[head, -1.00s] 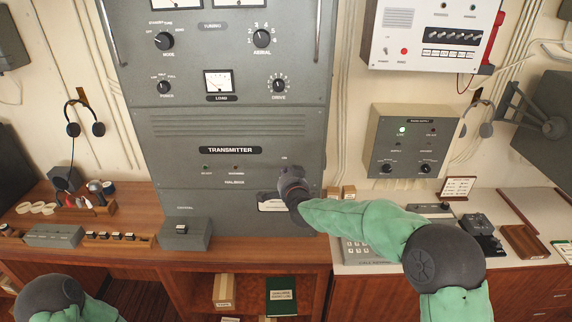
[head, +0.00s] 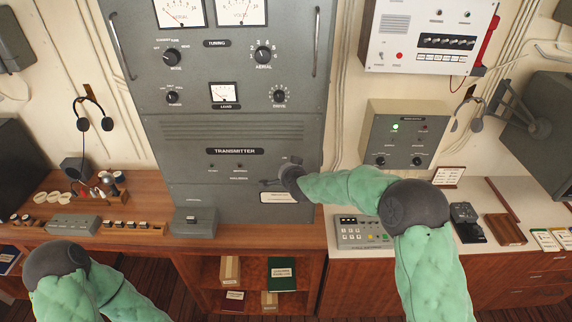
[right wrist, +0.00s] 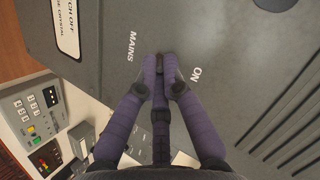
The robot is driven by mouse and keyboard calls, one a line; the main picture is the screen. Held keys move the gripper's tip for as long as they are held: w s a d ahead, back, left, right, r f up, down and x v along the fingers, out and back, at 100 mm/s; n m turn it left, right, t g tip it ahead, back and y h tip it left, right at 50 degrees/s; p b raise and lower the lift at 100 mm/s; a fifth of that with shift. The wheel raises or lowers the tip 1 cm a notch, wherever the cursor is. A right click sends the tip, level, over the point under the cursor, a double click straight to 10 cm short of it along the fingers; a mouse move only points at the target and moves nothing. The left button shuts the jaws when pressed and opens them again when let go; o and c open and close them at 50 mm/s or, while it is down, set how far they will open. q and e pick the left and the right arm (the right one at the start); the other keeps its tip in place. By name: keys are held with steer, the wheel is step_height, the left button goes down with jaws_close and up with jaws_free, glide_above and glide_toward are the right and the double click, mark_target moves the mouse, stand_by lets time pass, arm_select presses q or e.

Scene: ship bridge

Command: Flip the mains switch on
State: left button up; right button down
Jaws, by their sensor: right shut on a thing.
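The mains switch (right wrist: 160,60) is on the grey transmitter panel (head: 240,130), between the printed words MAINS and ON in the right wrist view. Only a small dark part of it shows between my fingertips, so its exact position is hard to tell. My right gripper (right wrist: 160,68) is shut on it. In the head view my right gripper (head: 290,163) is against the lower right of the panel and covers the switch and the ON label. My left arm shows at the lower left of the head view, but its gripper is out of view.
A white label plate (head: 278,197) is just below my right gripper. A keypad unit (head: 362,232) sits on the desk under my right arm. A small grey box (head: 193,222) stands on the wooden desk, left of the gripper. Bare panel lies left of the gripper.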

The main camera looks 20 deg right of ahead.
stand_by(0.3)
steer(key=c, duration=1.7)
jaws_free()
steer(key=v, duration=1.2)
steer(key=shift+w, duration=0.1)
